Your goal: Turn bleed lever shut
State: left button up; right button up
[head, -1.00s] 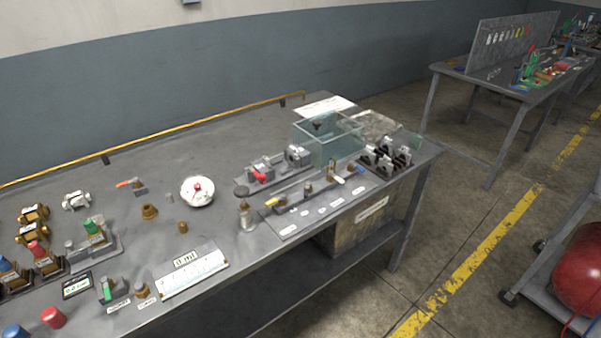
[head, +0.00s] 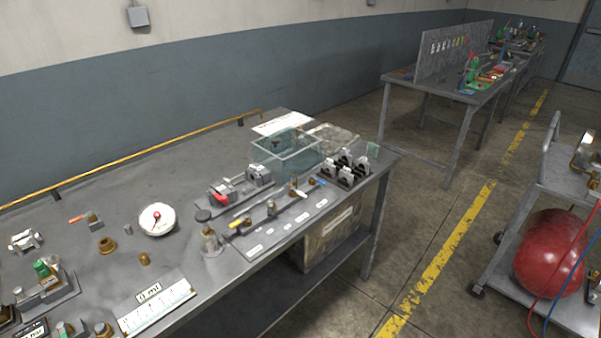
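Several small levers show in the head view, and labels are too small to read, so I cannot tell which is the bleed lever. A manifold strip (head: 281,226) near the table's front edge carries a yellow lever (head: 240,223), a white lever (head: 298,193) and a blue lever (head: 316,182). A red-handled valve (head: 219,199) sits on a plate behind it. An orange-handled valve (head: 77,219) stands at the left. Neither gripper is in view.
The grey table (head: 140,188) also holds a white gauge (head: 157,219), a clear tank (head: 287,152) and a black rack (head: 345,172). A yellow rail (head: 140,154) runs along its back edge. A cart with a red tank (head: 548,254) stands right. Floor between is clear.

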aim_at(293, 189)
jog(key=z, duration=1.05)
jog(key=i, duration=0.7)
jog(key=u, duration=1.2)
